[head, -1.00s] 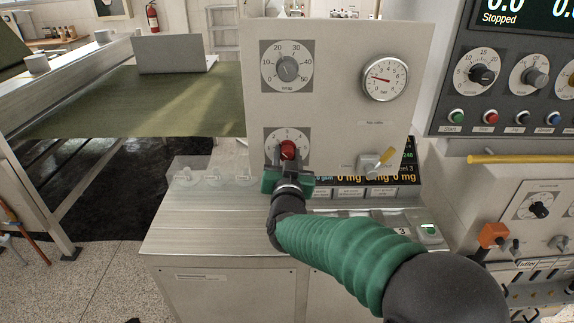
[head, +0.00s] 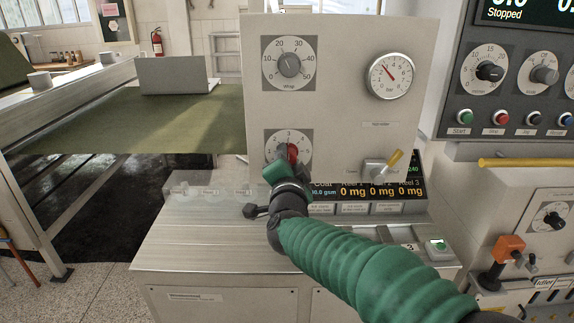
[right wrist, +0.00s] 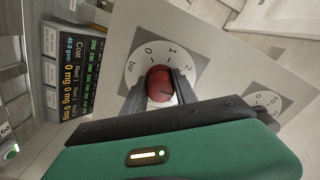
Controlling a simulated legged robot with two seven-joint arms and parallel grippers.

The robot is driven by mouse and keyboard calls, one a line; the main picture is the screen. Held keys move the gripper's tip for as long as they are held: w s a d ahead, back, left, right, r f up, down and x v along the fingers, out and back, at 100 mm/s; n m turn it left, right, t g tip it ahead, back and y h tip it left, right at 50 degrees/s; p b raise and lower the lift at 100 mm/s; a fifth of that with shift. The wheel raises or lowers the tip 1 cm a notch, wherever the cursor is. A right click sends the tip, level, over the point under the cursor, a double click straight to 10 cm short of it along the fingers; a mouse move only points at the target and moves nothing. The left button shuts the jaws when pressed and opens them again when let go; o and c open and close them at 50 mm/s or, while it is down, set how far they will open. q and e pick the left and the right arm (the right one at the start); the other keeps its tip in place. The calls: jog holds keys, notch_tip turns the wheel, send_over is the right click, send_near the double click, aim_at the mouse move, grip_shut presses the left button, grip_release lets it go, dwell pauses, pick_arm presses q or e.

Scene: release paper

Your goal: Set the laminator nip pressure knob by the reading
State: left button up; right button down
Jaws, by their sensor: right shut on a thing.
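The red nip pressure knob (head: 292,153) sits on the lower dial (head: 303,140) of the pale upright panel (head: 345,120). My right gripper (head: 287,160) is shut on the knob; in the right wrist view its two dark fingers lie on either side of the red knob (right wrist: 160,84). That view shows the dial's bar label and the marks 0, 1 and 2. The round gauge (head: 390,76), marked in bar, has its red needle pointing up and left, seemingly between 2 and 3. My left gripper is not in view.
A wrap dial (head: 289,63) is above the knob. A yellow-tipped lever (head: 385,166) and a display (head: 375,188) are to the right. A control panel with buttons (head: 502,118) stands farther right. The metal bench top (head: 200,240) is largely clear.

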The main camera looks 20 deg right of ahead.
jog(key=shift+f, duration=0.15)
dwell(0.4)
jog(key=c, duration=1.3)
grip_release()
jog(key=o, duration=0.3)
jog(key=shift+s+d, duration=0.1)
jog(key=shift+s, duration=0.05)
jog(key=shift+o, duration=0.2)
jog(key=v, duration=1.6)
jog(key=shift+s+b, duration=0.35)
jog(key=shift+b, duration=0.1)
